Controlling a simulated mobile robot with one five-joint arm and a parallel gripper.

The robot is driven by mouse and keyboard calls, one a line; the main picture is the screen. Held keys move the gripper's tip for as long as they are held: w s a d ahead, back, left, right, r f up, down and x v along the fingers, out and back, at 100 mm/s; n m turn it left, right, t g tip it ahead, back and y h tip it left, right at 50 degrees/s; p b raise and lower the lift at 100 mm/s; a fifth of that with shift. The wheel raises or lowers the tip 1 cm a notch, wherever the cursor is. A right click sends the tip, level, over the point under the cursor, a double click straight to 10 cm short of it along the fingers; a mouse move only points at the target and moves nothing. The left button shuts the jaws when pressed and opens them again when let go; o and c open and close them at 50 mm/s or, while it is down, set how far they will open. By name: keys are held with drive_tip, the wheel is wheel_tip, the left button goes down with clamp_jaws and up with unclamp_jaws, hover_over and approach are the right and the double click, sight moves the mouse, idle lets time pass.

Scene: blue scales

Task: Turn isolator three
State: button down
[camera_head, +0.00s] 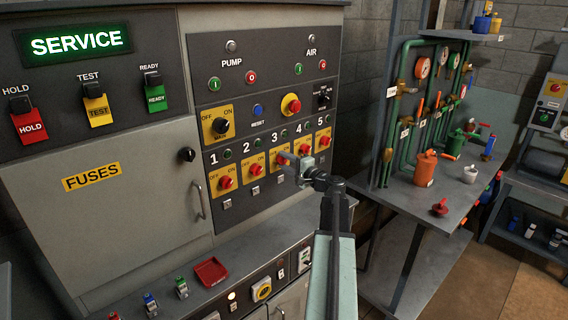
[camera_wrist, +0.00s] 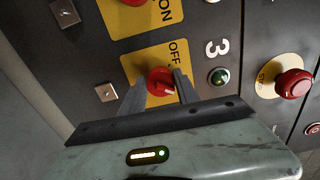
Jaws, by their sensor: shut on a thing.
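Isolator three is a red rotary knob (camera_wrist: 159,76) on a yellow plate (camera_wrist: 130,66) below the number 3. My gripper (camera_wrist: 162,92) has its two fingers on either side of this knob and is shut on it. The word OFF shows on the plate beside the knob. A green lamp (camera_wrist: 219,77) sits by the number 3.
Isolator one (camera_head: 225,182) and isolator two (camera_head: 256,169) are to the left; isolator four (camera_head: 305,150) and isolator five (camera_head: 324,142) are close on the right. A red emergency button (camera_head: 291,105) is above. A red tray (camera_head: 211,271) lies on the ledge below.

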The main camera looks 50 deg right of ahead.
drive_tip(key=shift+r+m, duration=0.1)
drive_tip(key=shift+m, duration=0.8)
drive_tip(key=c, duration=0.9)
unclamp_jaws()
drive_tip(key=shift+w, duration=0.1)
drive_tip(key=s, duration=0.7)
drive_tip(key=shift+s+a, duration=0.25)
drive_tip(key=shift+s, duration=0.15)
drive_tip(key=shift+s, duration=0.1)
